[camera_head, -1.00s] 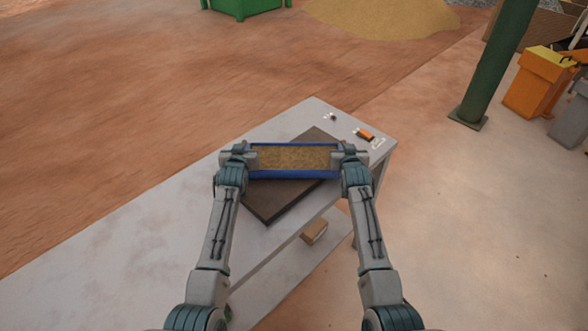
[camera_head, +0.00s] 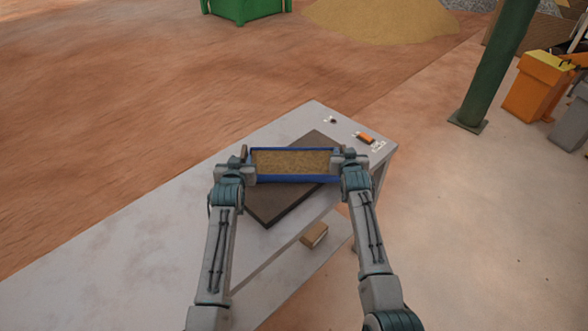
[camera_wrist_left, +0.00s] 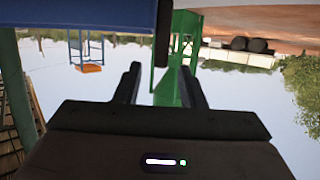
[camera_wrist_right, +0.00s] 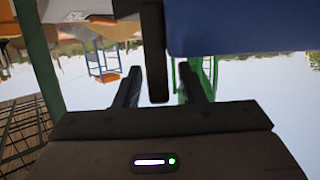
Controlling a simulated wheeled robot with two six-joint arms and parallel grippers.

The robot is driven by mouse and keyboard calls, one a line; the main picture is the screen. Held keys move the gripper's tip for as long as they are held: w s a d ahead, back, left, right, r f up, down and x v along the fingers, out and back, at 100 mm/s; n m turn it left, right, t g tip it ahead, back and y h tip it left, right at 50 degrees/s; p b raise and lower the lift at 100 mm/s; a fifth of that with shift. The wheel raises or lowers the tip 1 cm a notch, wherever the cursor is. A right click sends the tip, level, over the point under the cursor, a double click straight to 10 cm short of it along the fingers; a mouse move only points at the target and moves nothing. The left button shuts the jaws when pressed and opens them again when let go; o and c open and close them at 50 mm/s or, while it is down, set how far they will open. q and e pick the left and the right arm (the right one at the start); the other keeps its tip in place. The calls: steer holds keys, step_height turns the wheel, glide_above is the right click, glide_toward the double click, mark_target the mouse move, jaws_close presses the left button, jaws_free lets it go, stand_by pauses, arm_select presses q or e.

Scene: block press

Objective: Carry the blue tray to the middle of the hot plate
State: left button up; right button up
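The blue tray (camera_head: 290,180), filled with sandy grains (camera_head: 290,162), is over the dark hot plate (camera_head: 276,212) on the grey table. It lies crosswise to the turned plate; whether it touches the plate is hard to tell. My left gripper (camera_head: 247,168) is at the tray's left end. In the left wrist view its fingers (camera_wrist_left: 160,82) are spread, with a dark handle (camera_wrist_left: 163,38) only at their tips. My right gripper (camera_head: 340,162) is at the right end. In the right wrist view its spread fingers (camera_wrist_right: 158,85) stand on both sides of a dark handle (camera_wrist_right: 153,45), with gaps showing.
The grey table (camera_head: 130,235) is bare to the left. An orange switch (camera_head: 366,137) and a small knob (camera_head: 332,120) sit at its far right. A brown box (camera_head: 314,234) is on a lower shelf. A green post (camera_head: 490,70) stands beyond.

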steer(key=shift+s, duration=0.1)
arm_select(q)
steer(key=v, duration=0.6)
arm_select(e)
steer(key=v, duration=1.1)
steer(key=shift+s, duration=0.4)
steer(key=shift+r, duration=0.1)
